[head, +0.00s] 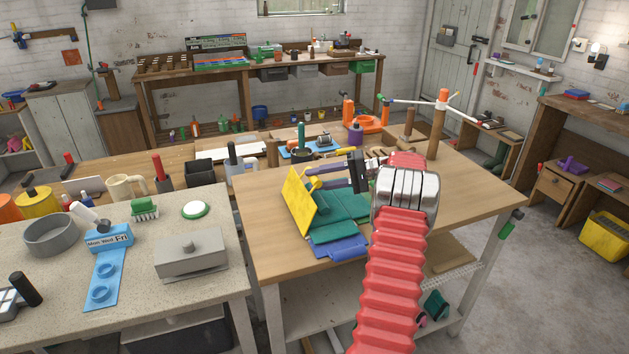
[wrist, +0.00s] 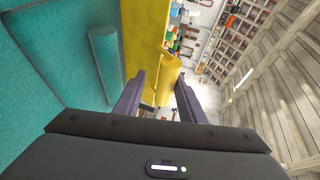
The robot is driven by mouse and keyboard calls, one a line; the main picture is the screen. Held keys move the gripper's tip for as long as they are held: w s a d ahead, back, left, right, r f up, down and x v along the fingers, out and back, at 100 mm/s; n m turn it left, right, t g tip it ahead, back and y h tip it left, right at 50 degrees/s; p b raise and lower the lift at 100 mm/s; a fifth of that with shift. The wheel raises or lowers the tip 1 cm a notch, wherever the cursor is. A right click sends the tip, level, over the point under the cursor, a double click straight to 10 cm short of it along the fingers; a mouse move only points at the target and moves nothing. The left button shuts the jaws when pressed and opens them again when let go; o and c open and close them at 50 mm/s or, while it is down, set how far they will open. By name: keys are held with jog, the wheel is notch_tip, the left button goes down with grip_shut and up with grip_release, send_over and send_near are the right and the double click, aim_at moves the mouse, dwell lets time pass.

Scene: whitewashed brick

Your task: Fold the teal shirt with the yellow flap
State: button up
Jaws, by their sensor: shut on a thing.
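The teal shirt (head: 342,208) lies on the wooden table, with a blue panel (head: 338,249) showing at its near edge. The yellow flap (head: 299,204) stands steeply raised along the shirt's left side. In the wrist view the flap (wrist: 148,30) rises beside the teal cloth (wrist: 75,60). My gripper (head: 314,178) is at the flap's upper right, its purple fingers reaching in from the right. In the wrist view my gripper (wrist: 160,88) is shut on a yellow part of the flap between its fingers. My arm hides what lies right of the shirt.
The wooden table's right half (head: 470,190) is mostly clear. A blue tray (head: 310,150) and a purple cylinder (head: 355,134) stand behind the shirt. An orange-topped wooden post (head: 437,130) rises at the back right. A speckled worktop (head: 130,275) with a grey box (head: 190,255) adjoins on the left.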

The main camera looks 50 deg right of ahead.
jog(key=v, duration=1.2)
jog(key=shift+s+d, duration=0.2)
jog(key=shift+d, duration=0.05)
jog(key=shift+c, duration=0.5)
